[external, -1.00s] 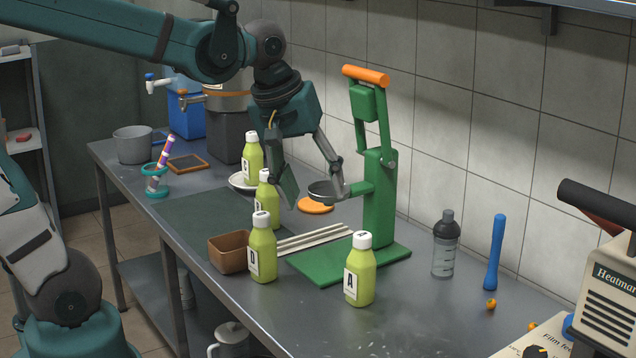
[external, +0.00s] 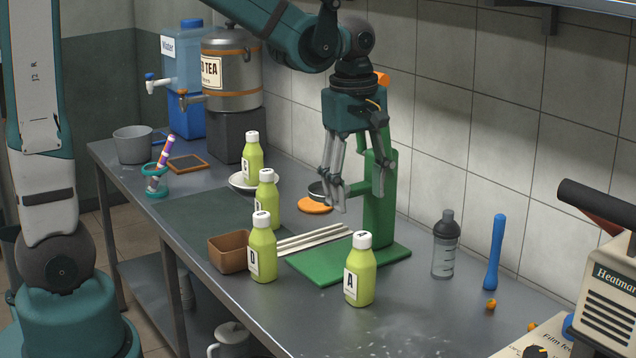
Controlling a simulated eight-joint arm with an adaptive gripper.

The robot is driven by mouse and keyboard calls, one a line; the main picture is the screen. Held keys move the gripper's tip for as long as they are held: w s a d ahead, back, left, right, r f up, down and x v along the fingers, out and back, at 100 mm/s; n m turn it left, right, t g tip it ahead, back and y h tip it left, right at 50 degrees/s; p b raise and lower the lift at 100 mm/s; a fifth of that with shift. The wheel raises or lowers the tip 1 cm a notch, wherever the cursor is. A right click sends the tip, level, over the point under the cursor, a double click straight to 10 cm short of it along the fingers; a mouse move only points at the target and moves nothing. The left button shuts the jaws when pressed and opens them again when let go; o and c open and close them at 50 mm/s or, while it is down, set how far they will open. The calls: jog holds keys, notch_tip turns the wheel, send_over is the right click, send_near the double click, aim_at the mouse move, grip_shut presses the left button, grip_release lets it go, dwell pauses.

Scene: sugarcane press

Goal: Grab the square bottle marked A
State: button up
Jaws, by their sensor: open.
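The bottle marked A (external: 359,271) stands upright on the steel table at the front. It is yellow-green with a white cap and a white label with a black A. It looks squarish. A similar bottle marked D (external: 263,250) stands to its left. Two more green bottles stand farther back, one behind D (external: 266,203) and one on a white dish (external: 253,160); their letters are hard to read. My gripper (external: 354,188) is open and empty, pointing down above and behind bottle A, apart from it, in front of the press.
The green press (external: 381,205) with its base plate stands right behind bottle A. A brown box (external: 228,253) and pale sticks (external: 312,238) lie to the left. A shaker (external: 446,245) and a blue rod (external: 494,252) stand at right. The table in front of bottle A is clear.

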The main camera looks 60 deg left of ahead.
aim_at(362, 254)
jog(key=shift+w+d+f+n+g+p, duration=0.15)
jog(key=shift+w+f+n+p, duration=0.1)
jog(key=shift+w+n, duration=0.15)
jog(key=shift+w+d+f+n+g+p, duration=0.15)
jog(key=shift+w+f+n+p, duration=0.1)
jog(key=shift+w+n, duration=0.15)
notch_tip(362, 254, down, 14)
jog(key=shift+a+r, duration=0.1)
jog(key=shift+r, duration=0.05)
jog(key=shift+f+b, duration=0.3)
jog(key=shift+f, duration=0.95)
jog(key=shift+f+b, duration=0.55)
jog(key=shift+f, duration=2.05)
